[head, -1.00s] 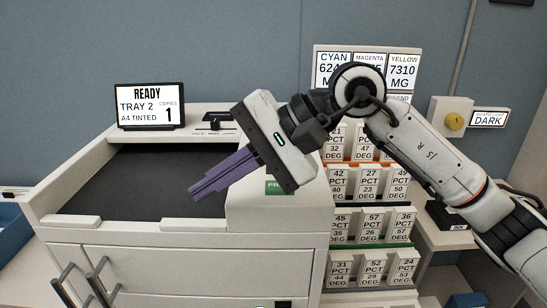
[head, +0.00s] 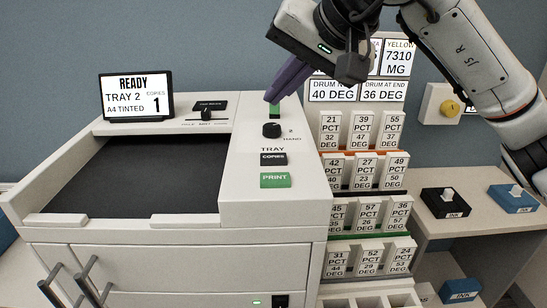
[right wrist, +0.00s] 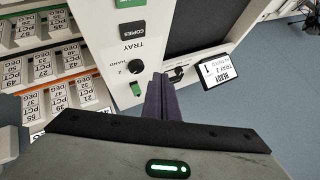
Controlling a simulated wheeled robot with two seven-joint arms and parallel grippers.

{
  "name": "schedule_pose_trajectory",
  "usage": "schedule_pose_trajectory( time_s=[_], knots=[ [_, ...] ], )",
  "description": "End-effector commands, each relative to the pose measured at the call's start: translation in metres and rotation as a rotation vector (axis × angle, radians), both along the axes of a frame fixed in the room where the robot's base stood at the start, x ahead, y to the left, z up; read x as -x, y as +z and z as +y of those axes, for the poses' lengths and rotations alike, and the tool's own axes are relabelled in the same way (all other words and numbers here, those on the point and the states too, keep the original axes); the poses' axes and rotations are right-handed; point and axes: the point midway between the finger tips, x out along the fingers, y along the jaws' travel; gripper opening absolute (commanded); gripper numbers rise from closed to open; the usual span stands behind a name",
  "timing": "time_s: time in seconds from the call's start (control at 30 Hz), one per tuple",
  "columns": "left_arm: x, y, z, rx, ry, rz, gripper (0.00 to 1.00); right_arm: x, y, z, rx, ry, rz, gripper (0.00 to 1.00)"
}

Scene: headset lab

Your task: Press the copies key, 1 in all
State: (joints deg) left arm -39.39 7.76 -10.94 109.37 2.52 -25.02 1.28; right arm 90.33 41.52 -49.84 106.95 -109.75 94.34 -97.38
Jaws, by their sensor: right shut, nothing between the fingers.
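The black copies key (head: 272,159) lies on the printer's top panel, between the tray knob (head: 271,130) and the green print key (head: 275,180). It also shows in the right wrist view (right wrist: 132,29). The display (head: 137,96) reads READY, TRAY 2, A4 TINTED, copies 1. My right gripper (head: 270,98) is shut and empty, its purple fingers pointing down near the far end of the panel, beyond the knob and apart from the copies key. In the right wrist view the fingertips (right wrist: 160,78) are beside the knob. My left gripper is not in view.
A small green key (head: 274,111) is close to the fingertips. A slider (head: 206,114) is left of the panel. A rack of numbered cards (head: 364,175) stands right of the printer. Ink boxes (head: 446,202) lie on the side shelf.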

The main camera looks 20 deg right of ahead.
Motion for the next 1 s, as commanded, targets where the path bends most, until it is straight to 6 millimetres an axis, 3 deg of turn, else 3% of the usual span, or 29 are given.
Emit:
schedule_pose_trajectory(
  time_s=[0.6, 1.0],
  knots=[
    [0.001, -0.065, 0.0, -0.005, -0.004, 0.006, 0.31, 0.0, -0.079, 0.0, -0.002, 0.001, 0.0, 0.0],
    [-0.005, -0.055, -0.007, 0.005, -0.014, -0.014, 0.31, 0.0, -0.084, 0.0, -0.002, 0.0, 0.001, 0.0]
  ],
)
